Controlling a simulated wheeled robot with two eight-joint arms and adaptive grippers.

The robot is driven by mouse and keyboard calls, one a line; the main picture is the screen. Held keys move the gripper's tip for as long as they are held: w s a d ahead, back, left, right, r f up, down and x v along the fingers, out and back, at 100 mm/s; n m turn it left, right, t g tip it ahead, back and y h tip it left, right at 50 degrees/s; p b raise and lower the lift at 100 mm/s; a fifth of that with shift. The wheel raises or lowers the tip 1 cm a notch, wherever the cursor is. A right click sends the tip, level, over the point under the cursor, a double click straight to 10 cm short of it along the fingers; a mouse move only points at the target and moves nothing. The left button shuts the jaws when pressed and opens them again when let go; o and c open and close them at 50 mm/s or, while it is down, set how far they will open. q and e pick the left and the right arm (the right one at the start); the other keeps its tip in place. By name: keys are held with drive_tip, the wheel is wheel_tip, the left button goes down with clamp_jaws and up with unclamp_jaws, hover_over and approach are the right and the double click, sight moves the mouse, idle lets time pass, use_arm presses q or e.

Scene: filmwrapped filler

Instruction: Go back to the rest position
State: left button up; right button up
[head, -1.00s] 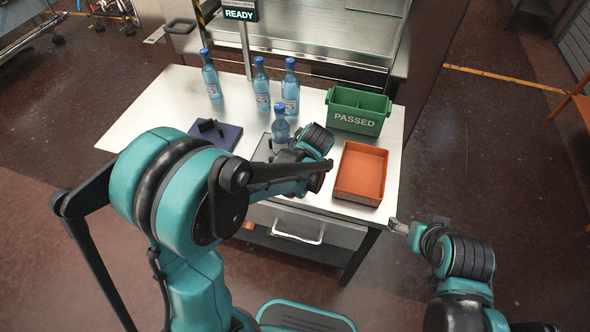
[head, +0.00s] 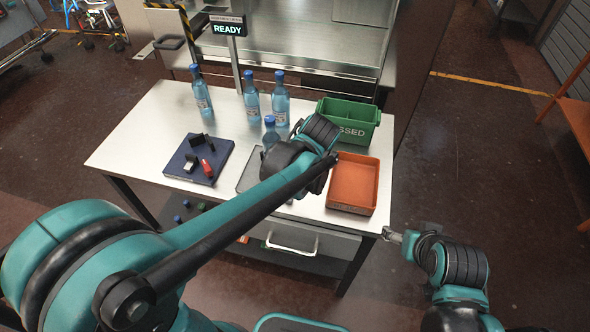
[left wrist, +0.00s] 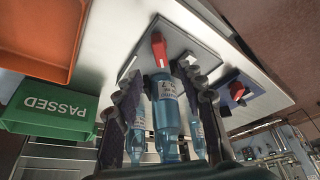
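A blue-capped clear blue bottle (head: 270,132) stands at the grey plate (head: 250,178), partly hidden by my left wrist. In the left wrist view, my left gripper (left wrist: 160,72) has its fingers spread apart, with a labelled bottle (left wrist: 166,105) showing between them and visible gaps at its sides. A red object (left wrist: 158,50) shows by the plate in that view. The left fingers are hidden behind the wrist in the head view. My right gripper (head: 392,236) is off the table's front right corner, holding nothing visible; its finger opening is too small to judge.
Three bottles (head: 251,98) stand at the back of the table (head: 130,135). A green PASSED bin (head: 350,112) and an orange tray (head: 352,183) stand at the right. A dark blue pad (head: 185,150) with a red object (head: 207,168) lies at the left. A drawer (head: 325,242) is below.

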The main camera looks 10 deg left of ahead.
use_arm(q)
drive_tip(key=shift+v, duration=1.2)
drive_tip(key=s+a+m+t+h, duration=0.1)
drive_tip(key=s+a+m, duration=0.2)
drive_tip(key=s, duration=0.3)
drive_tip(key=s+a+m+t+h, duration=0.2)
drive_tip(key=s+a+m, duration=0.1)
drive_tip(key=s+m, duration=0.2)
drive_tip(key=shift+s+a+r+m+t, duration=0.2)
drive_tip(key=shift+s+a+m+t, duration=0.15)
drive_tip(key=shift+s, duration=0.7)
